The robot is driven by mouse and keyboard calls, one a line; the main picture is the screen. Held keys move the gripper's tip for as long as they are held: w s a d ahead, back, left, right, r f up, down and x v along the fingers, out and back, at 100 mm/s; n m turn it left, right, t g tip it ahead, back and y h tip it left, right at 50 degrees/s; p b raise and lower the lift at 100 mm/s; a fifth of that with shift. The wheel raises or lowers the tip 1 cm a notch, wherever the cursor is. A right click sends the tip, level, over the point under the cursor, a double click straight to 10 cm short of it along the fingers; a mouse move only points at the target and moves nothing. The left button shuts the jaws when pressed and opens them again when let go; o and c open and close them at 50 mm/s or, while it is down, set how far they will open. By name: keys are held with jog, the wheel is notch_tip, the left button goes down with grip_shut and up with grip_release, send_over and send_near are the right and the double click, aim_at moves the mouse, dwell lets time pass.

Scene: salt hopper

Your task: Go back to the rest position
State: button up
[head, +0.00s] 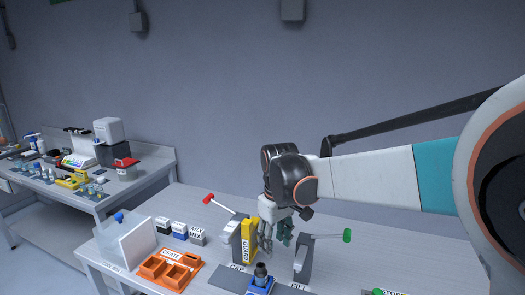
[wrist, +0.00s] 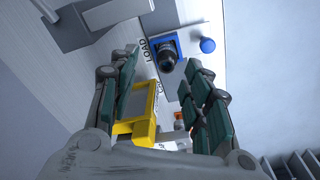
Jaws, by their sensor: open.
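My gripper (head: 275,232) hangs over the middle of the table, at the end of my arm reaching in from the right. In the wrist view my gripper (wrist: 161,62) has its two green-padded fingers spread wide, with nothing held between them. A yellow guard block (head: 249,242) stands just left of the fingers in the head view. The yellow block (wrist: 124,128) also shows between and beyond the fingers in the wrist view. I cannot tell whether a finger touches it. A dark nozzle on a blue base (head: 261,282) stands nearer the front edge.
An orange crate (head: 152,272), small labelled boxes (head: 197,236) and a clear box (head: 137,248) lie to the left. A second bench (head: 150,170) stands further left. The wall is behind.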

jog(key=s+d+r+m+t, duration=0.35)
jog(key=s+d+r, duration=0.35)
jog(key=s+d, duration=0.35)
jog(key=s+d+f+m+t, duration=0.1)
jog(key=s+d+f+m, duration=0.1)
jog(key=s, duration=0.4)
jog(key=s+d+f+m+t, duration=0.2)
jog(key=s+d, duration=0.3)
jog(key=s, duration=0.2)
jog(key=shift+m, duration=0.35)
